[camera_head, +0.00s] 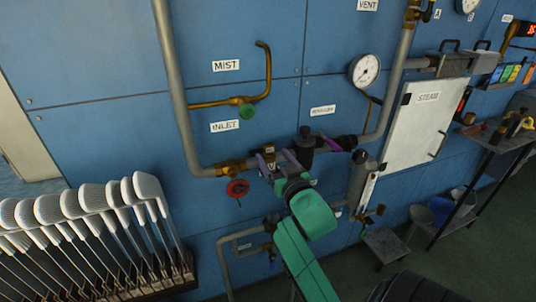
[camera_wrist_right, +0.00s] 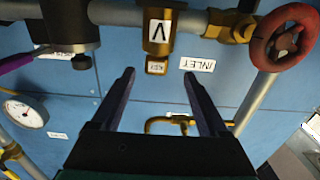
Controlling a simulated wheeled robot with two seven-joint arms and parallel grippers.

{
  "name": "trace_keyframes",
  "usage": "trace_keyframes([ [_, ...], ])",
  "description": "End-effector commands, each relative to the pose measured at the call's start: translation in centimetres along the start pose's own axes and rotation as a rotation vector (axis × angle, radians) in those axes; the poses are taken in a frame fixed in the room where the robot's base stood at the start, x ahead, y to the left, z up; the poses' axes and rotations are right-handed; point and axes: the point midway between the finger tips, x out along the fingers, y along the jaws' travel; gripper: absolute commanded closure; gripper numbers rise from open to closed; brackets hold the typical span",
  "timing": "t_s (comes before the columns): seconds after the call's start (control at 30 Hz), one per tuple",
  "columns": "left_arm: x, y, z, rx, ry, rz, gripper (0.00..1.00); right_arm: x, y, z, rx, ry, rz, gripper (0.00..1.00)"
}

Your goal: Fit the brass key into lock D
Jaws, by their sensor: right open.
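A brass fitting (camera_wrist_right: 158,35) with a white one-letter tag, upside down and looking like A, sits on the pipe in the right wrist view. A small brass block (camera_wrist_right: 157,68) with a label, perhaps the key, is at its end. The fitting also shows small in the head view (camera_head: 268,152). My right gripper (camera_head: 277,156) is open. In the wrist view its two dark purple fingers (camera_wrist_right: 158,74) stand apart, either side of the small block's line, with nothing between them. Lock D cannot be made out for certain. My left gripper is out of view.
A red handwheel (camera_head: 237,188) is left of the gripper, and a dark valve body (camera_head: 305,145) is close on its right. Grey pipes run along the blue wall. A white STEAM panel (camera_head: 425,125) is at right, and a rack of white sock forms (camera_head: 85,200) at lower left.

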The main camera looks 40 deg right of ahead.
Motion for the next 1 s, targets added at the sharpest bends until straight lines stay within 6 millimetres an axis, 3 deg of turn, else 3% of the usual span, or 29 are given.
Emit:
trace_keyframes([
  [0.2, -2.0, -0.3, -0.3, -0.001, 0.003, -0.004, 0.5, 3.6, 0.4, -1.1, 0.0, 0.0, 0.001, 0.22],
  [0.3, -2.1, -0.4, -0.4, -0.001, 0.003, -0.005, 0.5, 5.2, 0.3, -0.7, 0.0, 0.0, 0.0, 0.22],
  [0.53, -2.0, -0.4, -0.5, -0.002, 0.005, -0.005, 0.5, 5.6, 0.3, -0.4, 0.001, 0.0, -0.001, 0.22],
  [0.57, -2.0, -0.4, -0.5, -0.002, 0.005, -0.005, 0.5, 5.6, 0.3, -0.4, 0.001, 0.0, -0.001, 0.3],
  [0.73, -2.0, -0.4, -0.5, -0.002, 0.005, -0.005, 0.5, 5.5, 0.3, -0.4, 0.001, 0.0, -0.001, 0.95],
  [0.77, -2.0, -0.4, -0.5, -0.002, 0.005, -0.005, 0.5, 5.5, 0.3, -0.4, 0.001, 0.0, -0.001, 1.0],
  [1.0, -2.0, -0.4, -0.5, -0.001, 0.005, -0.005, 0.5, 5.5, 0.3, -0.5, 0.001, -0.001, -0.001, 1.0],
])
